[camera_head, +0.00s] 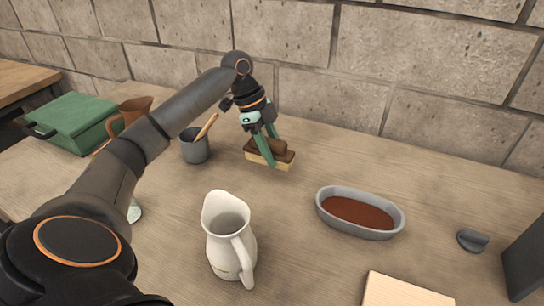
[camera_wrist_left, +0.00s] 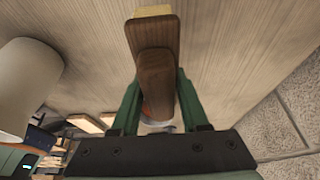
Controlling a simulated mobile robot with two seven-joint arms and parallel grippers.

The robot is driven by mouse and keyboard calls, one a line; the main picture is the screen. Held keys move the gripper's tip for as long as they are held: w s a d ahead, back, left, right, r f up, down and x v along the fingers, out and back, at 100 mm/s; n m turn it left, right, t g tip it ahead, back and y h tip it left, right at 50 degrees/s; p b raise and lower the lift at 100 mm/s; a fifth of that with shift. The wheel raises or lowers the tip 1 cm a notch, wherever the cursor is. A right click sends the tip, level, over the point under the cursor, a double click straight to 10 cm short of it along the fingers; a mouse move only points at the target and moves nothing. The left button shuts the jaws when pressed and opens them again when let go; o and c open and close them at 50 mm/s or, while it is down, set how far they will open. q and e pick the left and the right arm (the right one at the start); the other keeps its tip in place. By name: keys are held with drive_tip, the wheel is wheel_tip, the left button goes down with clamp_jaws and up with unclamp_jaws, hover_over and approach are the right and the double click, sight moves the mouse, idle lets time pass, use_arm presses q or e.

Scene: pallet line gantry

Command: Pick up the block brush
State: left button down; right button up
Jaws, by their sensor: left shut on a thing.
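The block brush (camera_head: 283,157) has a dark brown wooden grip on a block with pale yellow bristles. It is at the back middle of the table in the head view, close to the wall. My left gripper (camera_head: 268,150) reaches down from above and is shut on its brown grip, with a green finger on either side. In the left wrist view the brush (camera_wrist_left: 155,45) sticks out between the two green fingers of my left gripper (camera_wrist_left: 157,100). I cannot tell whether the bristles touch the table. My right gripper is not in view.
A grey cup (camera_head: 195,148) with a wooden utensil stands just left of the brush. A white pitcher (camera_head: 228,240) stands in front. A grey oval dish (camera_head: 360,212) with brown contents is to the right. The stone wall is close behind.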

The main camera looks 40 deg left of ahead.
use_arm(q)
drive_tip(key=s+d+r, duration=0.6)
drive_tip(key=s+d, duration=0.1)
drive_tip(key=d, duration=0.1)
drive_tip(key=shift+s, duration=0.15)
drive_tip(key=c, duration=0.9)
unclamp_jaws()
clamp_jaws()
